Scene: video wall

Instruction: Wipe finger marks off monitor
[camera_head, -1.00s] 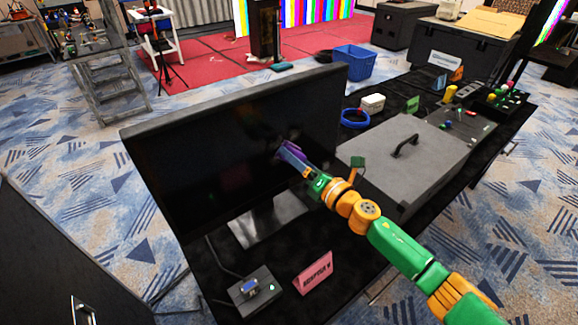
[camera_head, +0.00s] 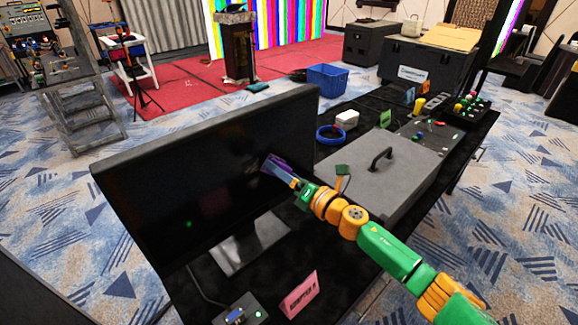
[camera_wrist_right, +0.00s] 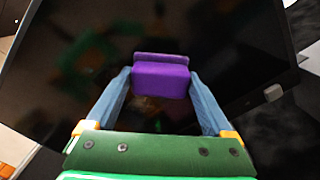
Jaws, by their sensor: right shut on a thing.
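A black monitor (camera_head: 190,165) stands on its stand on a black-topped table, its dark screen facing me. It fills most of the right wrist view (camera_wrist_right: 230,50). My right gripper (camera_head: 277,170) is shut on a purple cloth or pad (camera_wrist_right: 160,78), held between its two blue fingers in front of the right part of the screen. The purple piece is at or very near the screen; I cannot tell if it touches. Faint brownish smudges show on the dark screen near it. My left gripper is not in view.
A pink name card (camera_head: 300,294) and a small grey box (camera_head: 238,310) lie before the monitor. To the right are a grey case (camera_head: 385,185), a blue ring of tape or cable (camera_head: 330,135) and a button panel (camera_head: 475,108). A blue crate (camera_head: 328,80) stands behind on the floor.

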